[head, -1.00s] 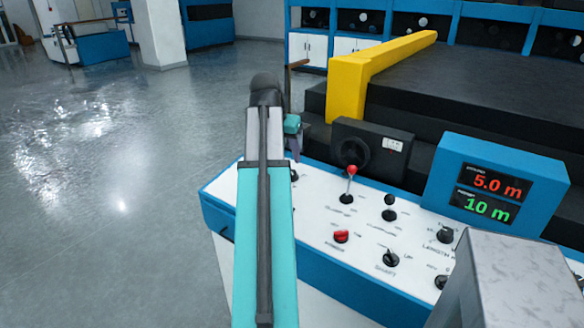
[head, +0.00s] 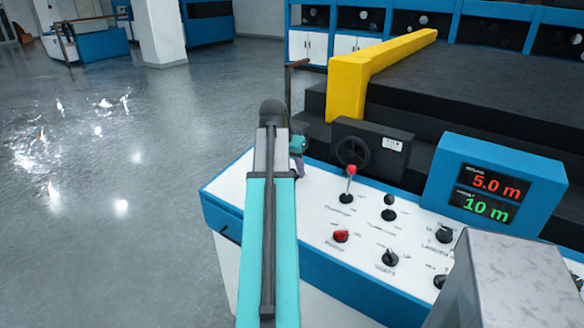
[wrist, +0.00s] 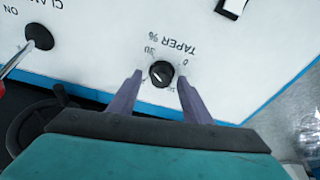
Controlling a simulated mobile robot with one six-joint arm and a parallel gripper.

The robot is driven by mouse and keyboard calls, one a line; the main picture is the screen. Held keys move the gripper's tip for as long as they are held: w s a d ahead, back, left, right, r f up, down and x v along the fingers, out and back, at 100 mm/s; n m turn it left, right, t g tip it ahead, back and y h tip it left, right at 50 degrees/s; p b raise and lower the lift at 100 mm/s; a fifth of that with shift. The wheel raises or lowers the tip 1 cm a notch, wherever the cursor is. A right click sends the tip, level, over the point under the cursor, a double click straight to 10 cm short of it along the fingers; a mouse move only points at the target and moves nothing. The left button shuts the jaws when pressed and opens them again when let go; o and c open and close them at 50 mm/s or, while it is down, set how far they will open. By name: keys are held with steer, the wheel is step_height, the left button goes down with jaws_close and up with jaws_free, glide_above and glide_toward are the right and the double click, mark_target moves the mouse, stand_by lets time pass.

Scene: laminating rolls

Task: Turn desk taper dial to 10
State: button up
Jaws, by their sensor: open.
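The taper dial (wrist: 160,72) is a small round black knob on the white panel, under a "TAPER %" label that appears upside down in the wrist view. A short white mark shows on the knob; the value it points to is too small to read. My gripper (wrist: 159,78) is open, with one purple finger on each side of the dial. I cannot tell whether either finger touches it. In the head view my gripper (head: 297,158) is at the panel's far left end, partly behind my arm, and the dial is hidden there.
The white control panel (head: 318,228) carries a red-tipped lever (head: 350,172), a red knob (head: 341,236) and several black knobs. A blue display box (head: 448,163) reads 5.0 m and 10 m. A black handwheel (head: 352,152) stands behind the panel. Open floor lies left.

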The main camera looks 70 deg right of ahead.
steer(key=c, duration=1.1)
steer(key=shift+d, duration=0.35)
steer(key=shift+o, duration=0.2)
steer(key=shift+a, duration=0.3)
